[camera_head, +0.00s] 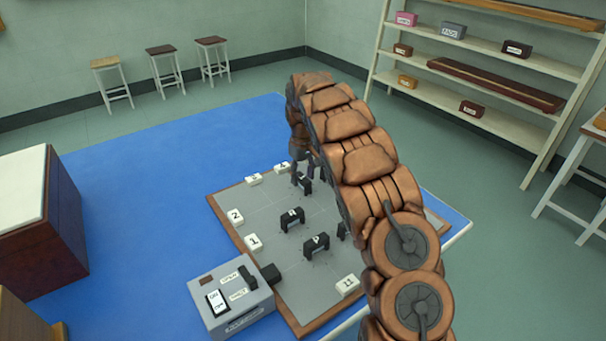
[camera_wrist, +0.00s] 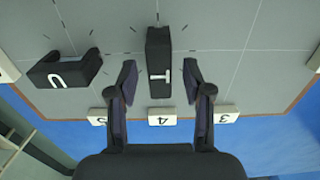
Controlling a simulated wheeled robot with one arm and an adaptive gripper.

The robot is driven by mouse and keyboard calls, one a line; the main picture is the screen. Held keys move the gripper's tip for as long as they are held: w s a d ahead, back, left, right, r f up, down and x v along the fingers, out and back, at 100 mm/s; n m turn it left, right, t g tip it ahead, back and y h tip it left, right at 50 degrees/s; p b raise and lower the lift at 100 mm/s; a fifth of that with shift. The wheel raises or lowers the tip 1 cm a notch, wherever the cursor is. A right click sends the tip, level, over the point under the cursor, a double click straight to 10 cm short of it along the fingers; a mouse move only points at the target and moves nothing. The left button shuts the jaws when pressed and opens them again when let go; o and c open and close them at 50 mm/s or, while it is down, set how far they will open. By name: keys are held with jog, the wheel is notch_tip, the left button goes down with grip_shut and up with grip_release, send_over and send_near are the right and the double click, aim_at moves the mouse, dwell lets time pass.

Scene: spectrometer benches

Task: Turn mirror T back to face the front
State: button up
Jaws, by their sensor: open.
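Mirror T (camera_wrist: 158,50) is a dark block with a white T label on its near end. In the wrist view it stands lengthwise, pointing away from my gripper, and the T reads sideways. My gripper (camera_wrist: 159,78) is open, with one finger on each side of the mirror's near end and a visible gap on both sides. In the head view, a dark block (camera_head: 304,183) just below my fingertips appears to be mirror T, but its letter is too small to read. My arm hides part of the board there.
The grey board (camera_head: 226,206) has a wooden rim and numbered white tags. Mirror U (camera_wrist: 64,70) stands left of T in the wrist view. Other dark mirrors (camera_head: 292,218) (camera_head: 316,244) stand nearer the front. A grey control box (camera_head: 232,299) sits at the front left.

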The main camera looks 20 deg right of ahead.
jog(key=shift+c, duration=0.4)
grip_shut()
jog(key=shift+m+b, duration=0.3)
jog(key=shift+m, duration=0.1)
jog(key=m+b, duration=0.2)
jog(key=m, duration=0.2)
jog(key=m+b, duration=0.1)
jog(key=m, duration=0.3)
jog(key=m+b, duration=0.1)
jog(key=m, duration=0.3)
jog(key=shift+w+m, duration=0.1)
jog(key=shift+m, duration=0.3)
jog(key=shift+r+m+b, duration=0.1)
jog(key=shift+m+b, duration=0.6)
jog(key=shift+m, duration=1.4)
